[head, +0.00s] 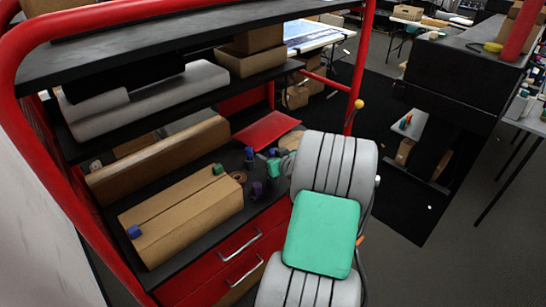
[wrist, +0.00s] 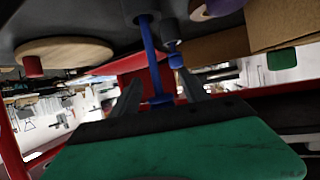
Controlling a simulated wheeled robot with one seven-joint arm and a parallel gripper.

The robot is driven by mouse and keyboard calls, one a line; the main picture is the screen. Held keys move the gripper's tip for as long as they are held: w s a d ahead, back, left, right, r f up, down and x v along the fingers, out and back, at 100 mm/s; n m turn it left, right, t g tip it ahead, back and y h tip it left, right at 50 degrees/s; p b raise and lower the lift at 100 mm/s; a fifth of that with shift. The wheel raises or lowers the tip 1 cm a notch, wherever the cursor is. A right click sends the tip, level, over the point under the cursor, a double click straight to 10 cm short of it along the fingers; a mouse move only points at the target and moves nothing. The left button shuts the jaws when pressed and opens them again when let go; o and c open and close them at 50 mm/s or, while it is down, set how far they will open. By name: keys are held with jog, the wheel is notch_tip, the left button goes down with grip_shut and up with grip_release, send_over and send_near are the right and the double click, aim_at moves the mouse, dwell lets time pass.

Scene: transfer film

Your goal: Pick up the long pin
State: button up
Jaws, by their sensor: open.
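In the wrist view, which looks upside down, a thin blue pin (wrist: 150,50) with a wider blue end runs from the dark shelf surface down between my fingers. It is the longest pin I see there. My gripper (wrist: 158,82) is open, with one grey finger on each side of the pin's wide end. I see no clear contact. A shorter pin with a grey body and blue end (wrist: 175,58) is beside it. In the head view, small blue-topped pieces (head: 249,153) stand near my wrist; I cannot tell which is the long pin.
A cardboard box (head: 180,215) on the shelf carries a green block (head: 218,169) and a blue block (head: 134,231). A purple piece (head: 257,188) stands near it. A wooden disc (wrist: 65,50) is close by in the wrist view. Red posts and upper shelves (head: 150,35) frame the space.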

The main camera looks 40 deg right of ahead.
jog(key=shift+c, duration=0.3)
grip_shut()
dwell(0.3)
